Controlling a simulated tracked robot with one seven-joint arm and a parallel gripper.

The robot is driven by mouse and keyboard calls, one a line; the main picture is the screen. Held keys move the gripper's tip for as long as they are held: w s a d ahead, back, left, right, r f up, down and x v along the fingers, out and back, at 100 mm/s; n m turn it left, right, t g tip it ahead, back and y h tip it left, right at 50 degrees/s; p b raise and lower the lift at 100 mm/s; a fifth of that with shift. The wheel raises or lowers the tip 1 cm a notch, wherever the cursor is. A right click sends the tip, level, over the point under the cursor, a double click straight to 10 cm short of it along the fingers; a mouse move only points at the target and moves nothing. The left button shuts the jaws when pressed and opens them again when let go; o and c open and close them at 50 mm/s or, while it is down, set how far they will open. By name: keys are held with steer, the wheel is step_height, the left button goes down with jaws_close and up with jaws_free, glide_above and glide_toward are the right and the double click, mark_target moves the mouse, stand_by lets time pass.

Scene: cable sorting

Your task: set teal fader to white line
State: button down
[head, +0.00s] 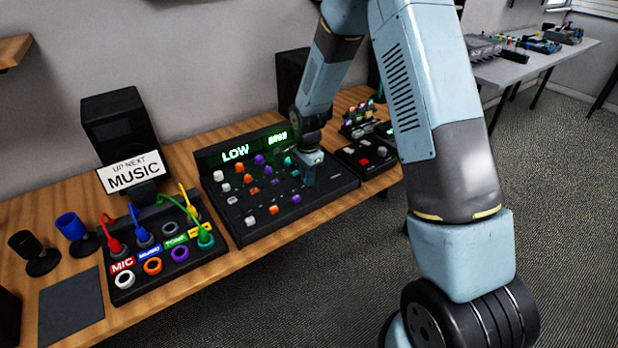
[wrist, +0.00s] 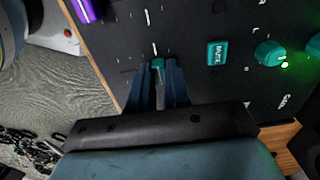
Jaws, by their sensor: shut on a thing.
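The teal fader (wrist: 158,64) shows in the wrist view as a small cap between my fingertips, near the edge of the black mixer (wrist: 200,25). My gripper (wrist: 160,72) is shut on it. A short white line (wrist: 154,48) lies just above the cap in the picture, with a small gap between them. In the head view my gripper (head: 309,178) points down at the right part of the mixer and hides the teal fader there.
A purple fader (wrist: 86,10), a teal mute button (wrist: 217,53) and a teal knob (wrist: 269,53) sit around my gripper. The mixer's display (head: 240,151) reads LOW. A cable box (head: 165,250) stands left of the mixer, another device (head: 366,155) right of it.

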steer(key=c, duration=1.1)
jaws_free()
steer(key=shift+r, duration=0.1)
step_height(320, 180, up, 14)
steer(key=shift+f, duration=0.25)
